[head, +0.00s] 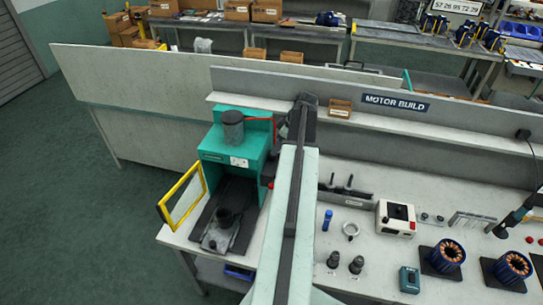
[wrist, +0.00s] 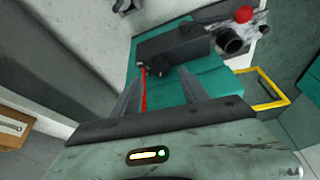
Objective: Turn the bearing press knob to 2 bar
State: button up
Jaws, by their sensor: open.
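The bearing press (head: 214,150) is a teal machine at the left end of the bench, with a grey cylinder (head: 232,128) on top. In the wrist view its teal body (wrist: 214,82) lies beyond my gripper (wrist: 160,76). My gripper is open, its two fingers apart with nothing held between them. A dark fitting (wrist: 182,46) with a round dark end (wrist: 232,42) and a red ball-shaped part (wrist: 243,14) lies just past the fingertips. A red line (wrist: 143,88) shows between the fingers. I cannot tell which part is the knob, and no pressure reading is legible.
A yellow-framed guard (head: 181,198) stands open at the press's left. The backboard (head: 240,78) runs behind it, with a small carton (head: 340,108) on its shelf. Right of my arm are a white box (head: 396,218) and wound stators (head: 446,256).

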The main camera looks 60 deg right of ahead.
jog(key=b+x, duration=0.4)
jog(key=x, duration=0.1)
jog(key=shift+w+f, duration=0.1)
jog(key=shift+f, duration=0.3)
jog(key=shift+r, duration=0.1)
jog(key=shift+c, duration=0.3)
grip_shut()
jog(key=shift+a+m+h, duration=0.1)
jog(key=shift+m+h, duration=0.2)
jog(key=shift+m, duration=0.4)
jog(key=shift+o, duration=0.3)
grip_release()
